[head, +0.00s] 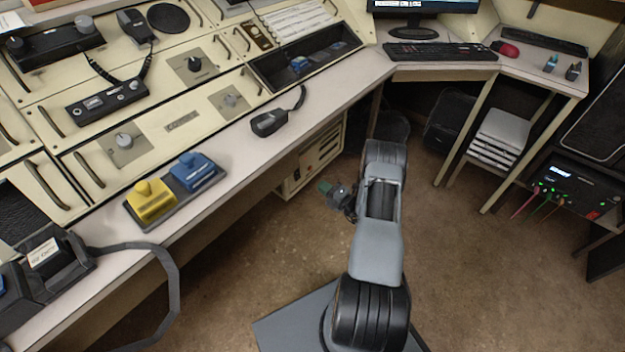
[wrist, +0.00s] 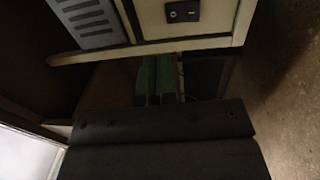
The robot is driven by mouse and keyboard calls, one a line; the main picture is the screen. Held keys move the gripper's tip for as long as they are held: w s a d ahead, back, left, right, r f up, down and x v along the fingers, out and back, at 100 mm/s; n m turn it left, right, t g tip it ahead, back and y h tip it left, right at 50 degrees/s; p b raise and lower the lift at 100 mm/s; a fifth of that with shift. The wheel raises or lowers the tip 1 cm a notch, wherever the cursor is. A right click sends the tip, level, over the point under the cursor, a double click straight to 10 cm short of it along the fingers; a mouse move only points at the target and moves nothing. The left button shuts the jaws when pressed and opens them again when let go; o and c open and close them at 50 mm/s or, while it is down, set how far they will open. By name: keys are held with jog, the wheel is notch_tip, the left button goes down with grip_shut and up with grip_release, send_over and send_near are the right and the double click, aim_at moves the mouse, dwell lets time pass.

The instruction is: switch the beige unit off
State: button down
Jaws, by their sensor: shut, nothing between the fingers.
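The beige unit (head: 311,162) stands on the floor under the console desk, with its front facing the open floor. In the wrist view its beige front (wrist: 215,24) fills the top, with a black rocker switch (wrist: 182,11) near the upper edge. Which side of the rocker is pressed I cannot tell. My gripper (head: 325,187) is low, just right of the unit's front in the head view. Its green fingers (wrist: 157,78) are shut and empty, showing below the switch and apart from it in the picture.
A grey-blue vented panel (wrist: 88,18) is left of the switch. The desk edge (head: 262,150) overhangs the unit. A looped grey cable (head: 170,285) hangs off the desk at lower left. Brown floor (head: 265,260) is open in front of the unit.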

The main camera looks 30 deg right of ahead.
jog(key=shift+r+p+v, duration=0.15)
jog(key=shift+v, duration=0.65)
jog(key=shift+r+p+v, duration=0.1)
jog(key=shift+p+v, duration=0.05)
jog(key=shift+v, duration=0.7)
